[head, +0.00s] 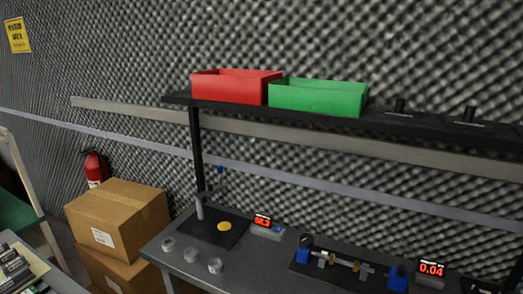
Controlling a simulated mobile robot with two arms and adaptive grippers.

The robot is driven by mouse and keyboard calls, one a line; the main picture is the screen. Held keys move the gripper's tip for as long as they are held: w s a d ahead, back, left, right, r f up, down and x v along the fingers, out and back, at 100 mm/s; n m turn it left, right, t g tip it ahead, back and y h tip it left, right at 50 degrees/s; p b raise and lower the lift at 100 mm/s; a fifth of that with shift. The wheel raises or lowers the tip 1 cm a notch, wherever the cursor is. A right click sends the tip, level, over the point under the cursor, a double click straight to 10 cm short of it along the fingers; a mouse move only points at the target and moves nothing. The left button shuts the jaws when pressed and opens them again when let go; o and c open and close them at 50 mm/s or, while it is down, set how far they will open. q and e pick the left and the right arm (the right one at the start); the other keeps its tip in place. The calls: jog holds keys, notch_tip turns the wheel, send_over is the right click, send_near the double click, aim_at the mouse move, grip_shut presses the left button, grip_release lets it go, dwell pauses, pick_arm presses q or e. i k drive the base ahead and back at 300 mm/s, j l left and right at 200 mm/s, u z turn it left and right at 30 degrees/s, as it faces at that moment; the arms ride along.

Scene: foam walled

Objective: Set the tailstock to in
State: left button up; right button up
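A bench fixture on a black base stands at the front right of the grey workbench. It has a blue block (304,242) at its left end and another blue block (398,278) at its right end. A thin shaft with brass-coloured parts (357,267) lies between them on small supports. I cannot tell which end block is the tailstock, or whether it is in or out. A display reading 0.04 (431,269) stands right of the fixture. Neither of my grippers is in view.
A red bin (236,88) and green bin (317,97) sit on a black shelf above the workbench (187,270). A stand with a black plate and yellow disc (224,226), another display (262,220) and several small clear cups stand left. Cardboard boxes (120,215) stand beside the bench.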

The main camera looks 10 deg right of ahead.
aim_at(397, 280)
jog(key=z, duration=1.25)
